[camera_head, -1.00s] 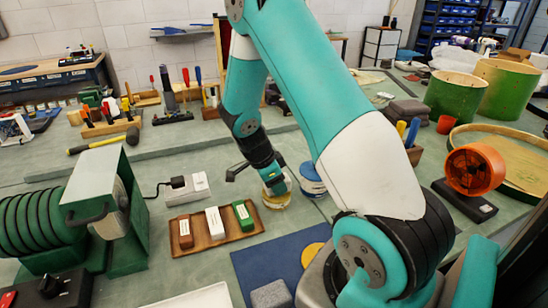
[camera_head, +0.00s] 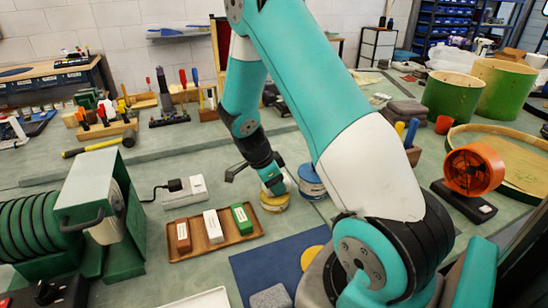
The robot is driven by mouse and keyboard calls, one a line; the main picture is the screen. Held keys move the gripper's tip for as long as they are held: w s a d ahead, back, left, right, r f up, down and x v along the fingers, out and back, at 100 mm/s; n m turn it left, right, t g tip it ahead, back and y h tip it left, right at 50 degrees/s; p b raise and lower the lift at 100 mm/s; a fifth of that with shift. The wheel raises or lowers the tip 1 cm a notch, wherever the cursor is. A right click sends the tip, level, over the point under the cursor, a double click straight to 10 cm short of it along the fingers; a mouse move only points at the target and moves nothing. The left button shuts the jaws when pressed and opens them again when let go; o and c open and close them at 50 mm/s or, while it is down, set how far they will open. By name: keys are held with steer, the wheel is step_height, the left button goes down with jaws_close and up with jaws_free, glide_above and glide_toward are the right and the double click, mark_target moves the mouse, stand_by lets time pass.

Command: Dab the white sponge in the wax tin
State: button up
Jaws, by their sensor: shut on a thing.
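My gripper (camera_head: 272,180) points down at the middle of the bench. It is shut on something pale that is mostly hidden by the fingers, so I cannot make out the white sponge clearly. A low round yellow tin (camera_head: 275,204), which looks like the wax tin, stands directly under the fingertips. I cannot tell whether the held thing touches the wax.
A blue and white tin (camera_head: 312,184) stands just right of the gripper. A wooden tray (camera_head: 184,249) with brown, white and green blocks lies to the left. A blue mat (camera_head: 258,262) in front holds a grey block (camera_head: 271,297) and a yellow disc (camera_head: 312,257).

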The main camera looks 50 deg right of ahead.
steer(key=shift+p, duration=0.35)
step_height(320, 180, up, 2)
steer(key=shift+w, duration=0.1)
steer(key=shift+s+d+r, duration=0.1)
steer(key=shift+s, duration=0.1)
steer(key=shift+w+r+p, duration=0.1)
steer(key=shift+r+p, duration=2.2)
steer(key=shift+r, duration=0.65)
